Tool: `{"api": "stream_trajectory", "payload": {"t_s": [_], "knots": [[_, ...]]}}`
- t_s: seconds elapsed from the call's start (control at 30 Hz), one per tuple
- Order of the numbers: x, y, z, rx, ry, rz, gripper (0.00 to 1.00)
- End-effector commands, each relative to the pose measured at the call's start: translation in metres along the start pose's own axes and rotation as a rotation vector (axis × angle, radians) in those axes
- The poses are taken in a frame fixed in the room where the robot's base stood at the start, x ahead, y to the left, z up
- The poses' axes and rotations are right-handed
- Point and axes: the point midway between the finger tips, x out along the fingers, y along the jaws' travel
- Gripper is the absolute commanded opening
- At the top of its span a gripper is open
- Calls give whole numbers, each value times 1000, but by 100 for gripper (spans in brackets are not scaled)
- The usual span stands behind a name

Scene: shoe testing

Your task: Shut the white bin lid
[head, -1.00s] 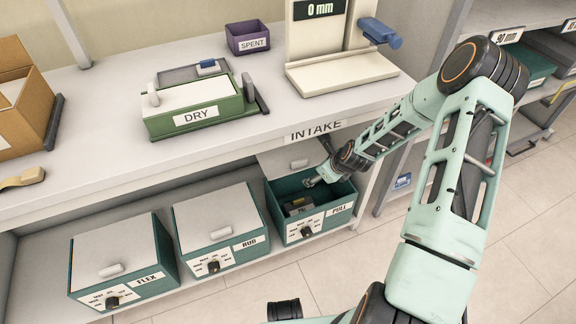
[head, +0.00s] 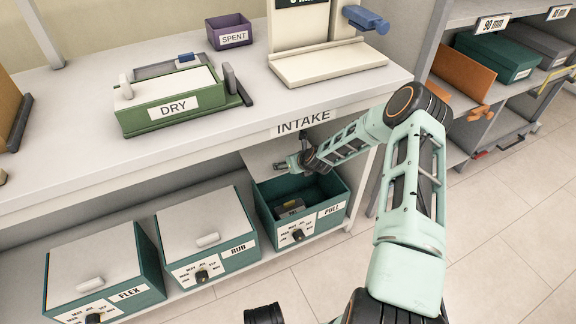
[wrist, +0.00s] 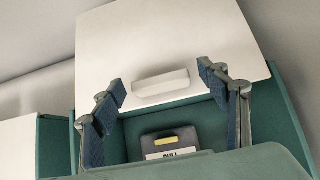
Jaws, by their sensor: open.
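The white lid (head: 258,160) of the teal PULL bin (head: 270,228) is back from the opening, under the INTAKE counter. The front of the bin is uncovered. In the wrist view the lid (wrist: 175,35) lies beyond the opening, with its white bar handle (wrist: 160,82) near its front edge. My gripper (head: 281,166) is at the lid's handle, which it largely hides in the head view. In the wrist view my gripper (wrist: 160,80) is open, with one finger on each side of the handle, apart from its ends. Whether the fingertips touch the lid is unclear.
A dark box with a yellow strip (wrist: 175,141) lies inside the bin. The closed RUB bin (head: 207,230) and FLEX bin (head: 100,270) stand to its left. The counter edge (head: 230,150) overhangs the lid. Open floor (head: 480,240) lies to the right.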

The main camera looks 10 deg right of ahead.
Motion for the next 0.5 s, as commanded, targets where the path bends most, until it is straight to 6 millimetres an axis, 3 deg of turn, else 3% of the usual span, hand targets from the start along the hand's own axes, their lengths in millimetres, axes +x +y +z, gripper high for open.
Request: {"api": "stream_trajectory", "payload": {"t_s": [0.13, 0.43, 0.5], "knots": [[11, 0, -1, 0, 1, 1, 68], [12, 0, 0, 0, 2, 1, 68], [12, 0, 0, 0, 2, 1, 62]]}}
